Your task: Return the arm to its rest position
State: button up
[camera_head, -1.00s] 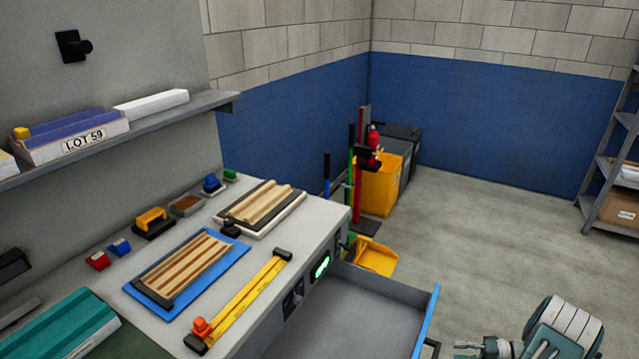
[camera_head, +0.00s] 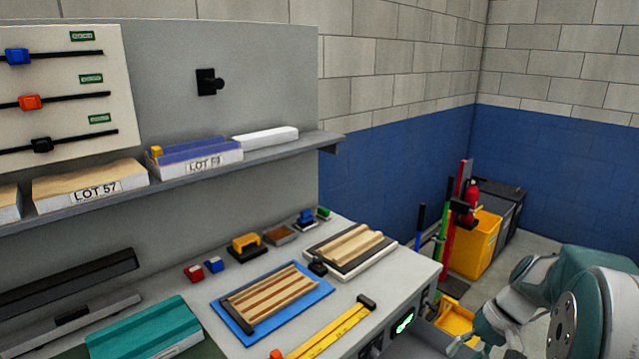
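My arm (camera_head: 545,300), white and teal, shows at the lower right, beside the workbench's right end. A part at its lower left end reaches down near the bench's front corner and the yellow bin behind. My gripper's fingers cannot be made out in this view, so I cannot tell whether it holds anything. The workbench (camera_head: 408,275) carries a blue mat (camera_head: 222,312) with a striped wooden panel (camera_head: 275,298), and a second pale wooden panel (camera_head: 350,245) on a framed board.
A yellow bar tool (camera_head: 335,328) lies along the bench's front. A teal case (camera_head: 145,330) is at the lower left. A shelf (camera_head: 110,205) with LOT boxes runs above the bench. Yellow bin (camera_head: 483,245) and red extinguisher (camera_head: 471,203) stand beyond the bench's right end.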

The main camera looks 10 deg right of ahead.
jog(key=s+a+r+n+t+h, duration=0.1)
jog(key=s+a+r+t+h, duration=0.1)
jog(key=s+a+r, duration=0.3)
jog(key=s+a+r+n+t+h, duration=0.2)
jog(key=s+a, duration=0.6)
jog(key=a, duration=0.5)
notch_tip(320, 180, up, 3)
jog(key=shift+s+f+n+t+h, duration=0.25)
jog(key=shift+t+h, duration=0.25)
jog(key=shift+h, duration=0.4)
